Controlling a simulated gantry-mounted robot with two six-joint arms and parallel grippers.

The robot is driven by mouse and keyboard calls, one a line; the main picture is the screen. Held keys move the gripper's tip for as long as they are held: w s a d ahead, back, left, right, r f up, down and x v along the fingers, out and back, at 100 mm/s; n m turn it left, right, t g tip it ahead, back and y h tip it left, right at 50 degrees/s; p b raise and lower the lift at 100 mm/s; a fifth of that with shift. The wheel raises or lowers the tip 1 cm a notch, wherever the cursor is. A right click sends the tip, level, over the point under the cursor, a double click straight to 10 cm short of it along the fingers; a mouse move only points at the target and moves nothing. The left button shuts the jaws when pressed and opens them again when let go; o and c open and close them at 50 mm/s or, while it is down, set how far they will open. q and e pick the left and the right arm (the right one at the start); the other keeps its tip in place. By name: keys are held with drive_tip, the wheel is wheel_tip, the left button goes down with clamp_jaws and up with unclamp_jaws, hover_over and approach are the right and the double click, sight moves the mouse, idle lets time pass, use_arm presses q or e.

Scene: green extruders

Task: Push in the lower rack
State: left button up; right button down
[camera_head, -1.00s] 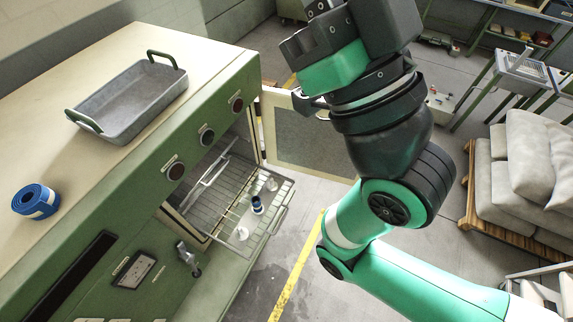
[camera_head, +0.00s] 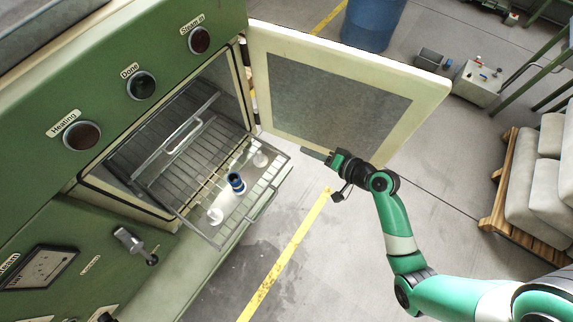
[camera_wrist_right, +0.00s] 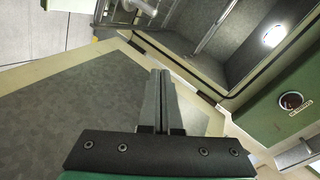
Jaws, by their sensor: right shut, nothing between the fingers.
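The lower rack (camera_head: 207,188) is a wire rack that sticks out of the open green oven (camera_head: 170,75) in the head view. A white bottle with a blue cap (camera_head: 235,186) and clear glassware (camera_head: 263,160) stand on it. An upper wire rack (camera_head: 160,165) with a raised handle lies further inside. My right gripper (camera_head: 316,155) is shut and empty, in front of the inner face of the open door and to the right of the rack, apart from it. In the right wrist view its fingers (camera_wrist_right: 161,78) point toward the oven opening. My left gripper is not in view.
The oven door (camera_head: 345,90) stands open behind my right gripper. A valve lever (camera_head: 135,243) juts from the oven front. A blue barrel (camera_head: 373,22) and a pallet with sacks (camera_head: 535,180) stand farther off. The floor right of the rack is clear.

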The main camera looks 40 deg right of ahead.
drive_tip(key=s+a+f+m+g+b, duration=0.1)
drive_tip(key=s+f+m, duration=0.1)
drive_tip(key=s+f, duration=0.3)
drive_tip(key=s+a+f+m+b, duration=0.1)
drive_tip(key=s+f+m, duration=0.15)
drive_tip(key=f, duration=0.55)
drive_tip(key=b, duration=0.5)
approach(279, 172)
wheel_tip(279, 172, down, 4)
drive_tip(key=w, duration=0.4)
drive_tip(key=shift+w+r+y, duration=0.25)
drive_tip(key=shift+w+y, duration=0.05)
drive_tip(key=shift+y, duration=0.1)
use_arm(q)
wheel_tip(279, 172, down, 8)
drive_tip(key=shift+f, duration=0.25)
use_arm(e)
drive_tip(key=shift+w+a, duration=0.15)
drive_tip(key=shift+w, duration=0.35)
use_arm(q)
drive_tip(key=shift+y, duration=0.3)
